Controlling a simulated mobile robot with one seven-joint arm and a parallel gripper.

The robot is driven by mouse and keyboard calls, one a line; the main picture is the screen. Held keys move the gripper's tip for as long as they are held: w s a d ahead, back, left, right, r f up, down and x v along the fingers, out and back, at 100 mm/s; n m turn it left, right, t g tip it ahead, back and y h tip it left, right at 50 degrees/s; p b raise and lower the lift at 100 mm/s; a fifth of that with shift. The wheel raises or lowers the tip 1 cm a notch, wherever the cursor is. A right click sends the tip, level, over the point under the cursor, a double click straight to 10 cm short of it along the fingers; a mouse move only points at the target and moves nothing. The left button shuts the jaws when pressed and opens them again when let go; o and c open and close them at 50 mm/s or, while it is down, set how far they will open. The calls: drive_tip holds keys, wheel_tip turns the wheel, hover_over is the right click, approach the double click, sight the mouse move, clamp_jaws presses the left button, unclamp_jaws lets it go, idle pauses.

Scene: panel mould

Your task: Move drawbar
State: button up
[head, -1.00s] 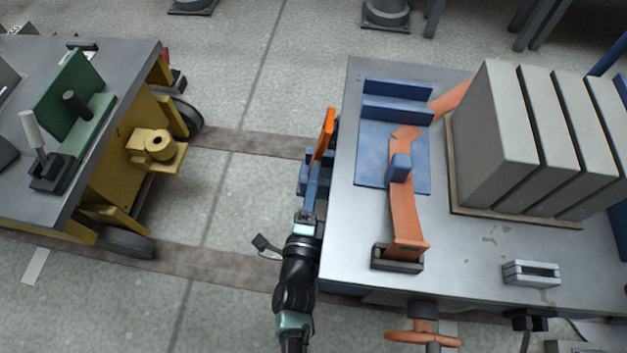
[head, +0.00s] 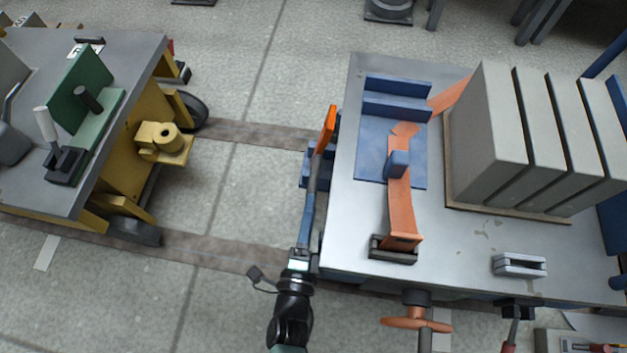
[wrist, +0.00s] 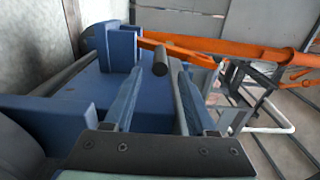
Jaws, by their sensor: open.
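The orange bar, which I take for the drawbar (head: 327,130), stands at the left side of the blue cart in the head view. I cannot tell how far the cylinder is from the tips.
The blue cart's grey top (head: 455,240) carries grey slabs (head: 490,125) and an orange clamp arm (head: 400,210). A yellow cart (head: 120,170) stands at left, with a yellow hitch (head: 163,140) facing the gap. Floor between the carts is clear, crossed by brown rails (head: 260,135).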

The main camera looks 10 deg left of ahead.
drive_tip(key=s+p, duration=0.1)
drive_tip(key=s, duration=0.3)
drive_tip(key=shift+s, duration=0.4)
idle(0.4)
